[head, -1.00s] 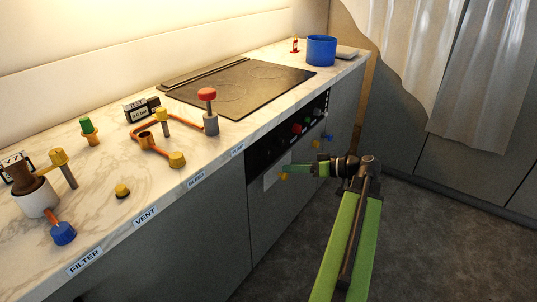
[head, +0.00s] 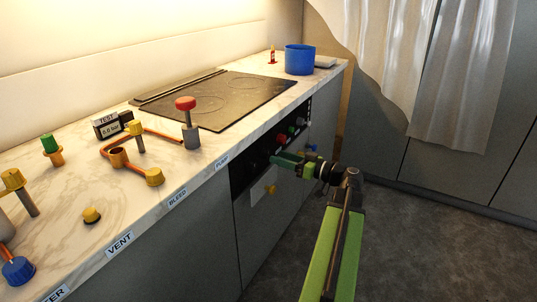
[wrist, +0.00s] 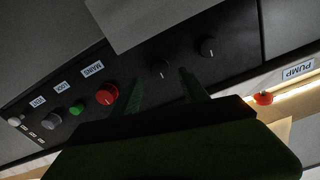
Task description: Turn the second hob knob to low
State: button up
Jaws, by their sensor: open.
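A dark control panel (head: 252,163) is set in the cabinet front below the hob. In the wrist view it carries two black hob knobs, one to the right (wrist: 208,46) and one nearer the middle (wrist: 162,68). I cannot read which is the second or how they are set. My gripper (head: 277,159) is open and empty in front of the panel. In the wrist view its two green fingers (wrist: 161,85) point at the middle black knob, one on each side of it in the picture. I cannot tell whether they touch it.
The wrist view shows a red knob (wrist: 107,94) by the MAINS label, a green button (wrist: 76,108) and a grey knob (wrist: 53,121) further left. A blue pot (head: 300,60) stands behind the hob (head: 225,98). The floor (head: 400,240) on the right is clear.

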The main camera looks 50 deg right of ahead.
aim_at(268, 154)
jog(key=x, duration=0.5)
jog(key=shift+w+a, duration=0.15)
jog(key=shift+w, duration=0.25)
jog(key=shift+c, duration=0.3)
grip_shut()
